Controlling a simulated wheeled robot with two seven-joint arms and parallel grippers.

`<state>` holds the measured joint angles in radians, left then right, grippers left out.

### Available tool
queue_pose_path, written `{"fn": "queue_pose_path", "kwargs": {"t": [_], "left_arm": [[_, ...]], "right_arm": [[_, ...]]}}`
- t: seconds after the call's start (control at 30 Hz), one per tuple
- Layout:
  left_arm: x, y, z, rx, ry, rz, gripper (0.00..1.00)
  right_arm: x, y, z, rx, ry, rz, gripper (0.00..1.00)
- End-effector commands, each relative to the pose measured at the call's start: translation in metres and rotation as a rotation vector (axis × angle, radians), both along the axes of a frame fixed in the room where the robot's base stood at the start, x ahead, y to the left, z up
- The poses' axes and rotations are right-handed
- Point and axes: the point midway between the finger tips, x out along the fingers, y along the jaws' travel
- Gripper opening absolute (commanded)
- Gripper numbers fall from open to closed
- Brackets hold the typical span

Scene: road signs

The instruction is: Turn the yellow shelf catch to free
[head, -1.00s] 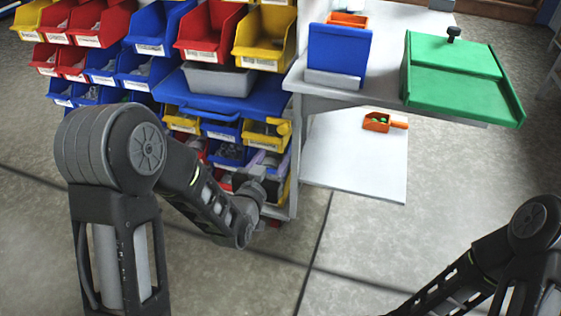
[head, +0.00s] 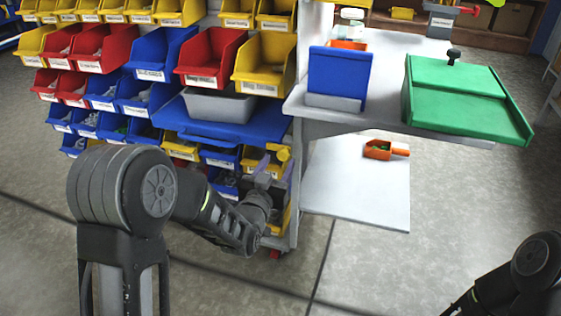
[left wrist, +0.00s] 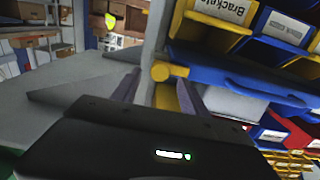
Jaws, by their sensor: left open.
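The yellow shelf catch (head: 283,153) is a small round-ended knob at the right end of the blue pull-out shelf (head: 222,132), by the rack's upright. In the left wrist view the catch (left wrist: 164,72) shows as a yellow cylinder, lying across the picture, in the gap between my fingertips. My left gripper (head: 268,166) is open, just below and left of the catch in the head view. It also shows in the left wrist view (left wrist: 158,88), its two fingers apart. I cannot tell whether a finger touches the catch. My right gripper is out of view.
Bins in red, blue and yellow fill the rack around the blue shelf, and a grey tray (head: 218,104) sits on it. Right of the rack are a grey worktop with a green box (head: 462,97) and a lower white board (head: 350,195) with an orange scoop (head: 380,150).

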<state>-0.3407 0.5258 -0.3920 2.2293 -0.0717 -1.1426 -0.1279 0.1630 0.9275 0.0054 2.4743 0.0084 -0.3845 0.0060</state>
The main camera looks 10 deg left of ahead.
Motion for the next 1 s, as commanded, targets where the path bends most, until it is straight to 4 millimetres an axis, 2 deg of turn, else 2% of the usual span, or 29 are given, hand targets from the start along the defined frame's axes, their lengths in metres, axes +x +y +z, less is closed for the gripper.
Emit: {"fn": "queue_pose_path", "kwargs": {"t": [0.1, 0.2, 0.5, 1.0], "left_arm": [[0.016, -0.002, -0.001, 0.000, -0.001, -0.001, 0.52], [0.024, -0.002, -0.001, 0.000, -0.001, -0.001, 0.52], [0.027, -0.002, 0.000, -0.001, 0.001, -0.001, 0.52], [0.027, -0.002, 0.000, -0.001, 0.000, -0.001, 0.12]], "right_arm": [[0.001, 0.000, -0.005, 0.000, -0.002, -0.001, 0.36], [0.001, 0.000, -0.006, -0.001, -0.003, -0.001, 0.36], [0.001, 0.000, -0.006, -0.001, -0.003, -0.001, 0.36], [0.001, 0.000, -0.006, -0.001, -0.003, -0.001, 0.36]]}}
